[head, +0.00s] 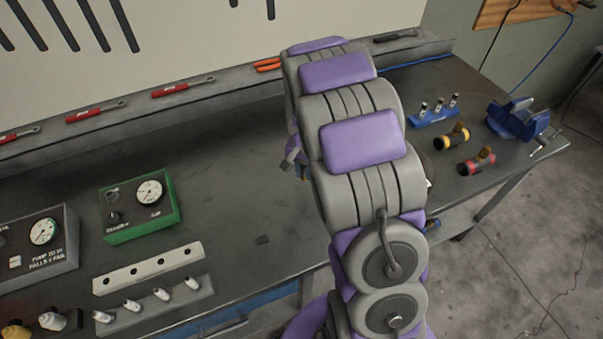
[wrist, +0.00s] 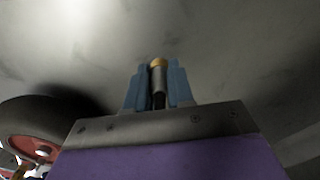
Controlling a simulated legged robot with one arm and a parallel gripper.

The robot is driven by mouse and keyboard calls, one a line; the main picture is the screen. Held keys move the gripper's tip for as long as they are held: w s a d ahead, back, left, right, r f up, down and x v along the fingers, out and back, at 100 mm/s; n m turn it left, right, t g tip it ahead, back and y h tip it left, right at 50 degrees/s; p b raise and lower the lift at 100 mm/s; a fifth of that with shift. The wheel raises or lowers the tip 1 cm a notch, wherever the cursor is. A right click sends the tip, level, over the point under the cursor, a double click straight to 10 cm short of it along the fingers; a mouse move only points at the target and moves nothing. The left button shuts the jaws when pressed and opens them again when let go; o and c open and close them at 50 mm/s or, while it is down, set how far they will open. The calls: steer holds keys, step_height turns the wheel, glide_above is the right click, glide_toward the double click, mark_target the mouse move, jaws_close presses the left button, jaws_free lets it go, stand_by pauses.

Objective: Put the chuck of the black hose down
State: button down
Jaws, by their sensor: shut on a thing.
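My gripper (wrist: 158,70) shows in the wrist view with its two blue fingers shut on the chuck (wrist: 158,80). The chuck is a small grey metal cylinder with a brass-coloured tip that points away from the camera. A short dark piece, perhaps the black hose, shows below it between the fingers. The grey surface beyond the tip looks clear, and I cannot tell whether the chuck touches it.
The dark workbench (head: 235,150) has bare room left of my arm. A green gauge box (head: 140,207), a grey gauge box (head: 40,248) and valve strips (head: 150,268) stand left. A blue vise (head: 517,118) is right. A wheel (wrist: 40,135) shows left in the wrist view.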

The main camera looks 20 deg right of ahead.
steer(key=shift+w+f, duration=0.1)
steer(key=shift+w, duration=1.15)
steer(key=shift+f+b, duration=0.75)
steer(key=shift+f, duration=1.1)
steer(key=shift+r, duration=0.1)
steer(key=c, duration=1)
jaws_free()
